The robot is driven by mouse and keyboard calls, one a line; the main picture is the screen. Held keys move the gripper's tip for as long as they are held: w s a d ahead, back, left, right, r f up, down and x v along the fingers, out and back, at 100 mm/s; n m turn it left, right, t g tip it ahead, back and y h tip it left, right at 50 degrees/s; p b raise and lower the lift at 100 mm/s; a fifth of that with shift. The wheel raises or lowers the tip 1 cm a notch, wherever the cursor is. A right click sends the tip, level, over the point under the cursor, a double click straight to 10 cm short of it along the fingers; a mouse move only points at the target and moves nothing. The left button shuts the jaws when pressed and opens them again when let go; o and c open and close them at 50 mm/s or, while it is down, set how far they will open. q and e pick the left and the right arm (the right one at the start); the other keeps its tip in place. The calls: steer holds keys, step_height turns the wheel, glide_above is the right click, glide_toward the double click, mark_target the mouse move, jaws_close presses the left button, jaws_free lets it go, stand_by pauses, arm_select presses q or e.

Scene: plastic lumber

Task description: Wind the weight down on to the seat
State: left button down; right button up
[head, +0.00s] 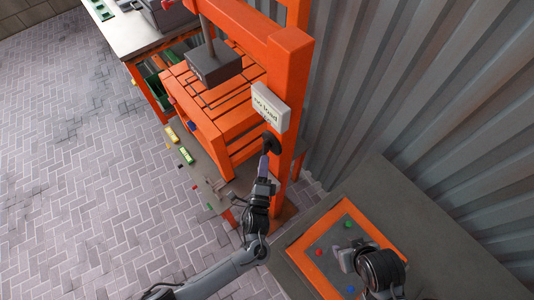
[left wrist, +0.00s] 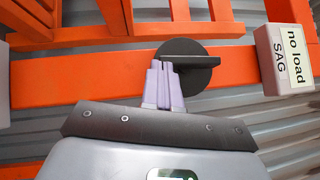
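The weight (head: 213,62), a dark grey block on a rod, hangs above the orange slatted seat (head: 228,108); the exact gap is hard to judge. A black round crank (head: 272,143) is on the orange post; in the left wrist view the crank (left wrist: 203,78) shows its disc and a flat bar across it. My left gripper (head: 265,162) is at the crank. Its pale purple fingers (left wrist: 163,72) are close together at the bar's left end and appear shut on its handle, which they hide. My right gripper (head: 347,258) is over a control panel, its fingers unclear.
A white sign (head: 270,107) on the post reads "no load"; the left wrist view adds "SAG". The orange-framed panel (head: 318,268) has coloured buttons. A low shelf with small coloured pieces (head: 186,155) is left of the post. A corrugated wall (head: 420,90) stands at right. The brick floor at left is clear.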

arm_select(q)
steer(key=shift+w+a+f, duration=0.15)
steer(key=shift+w+a, duration=0.1)
steer(key=shift+w, duration=0.15)
arm_select(e)
steer(key=shift+s+d+f, duration=0.15)
steer(key=shift+s+d, duration=0.15)
steer(key=shift+d, duration=0.05)
stand_by(1.3)
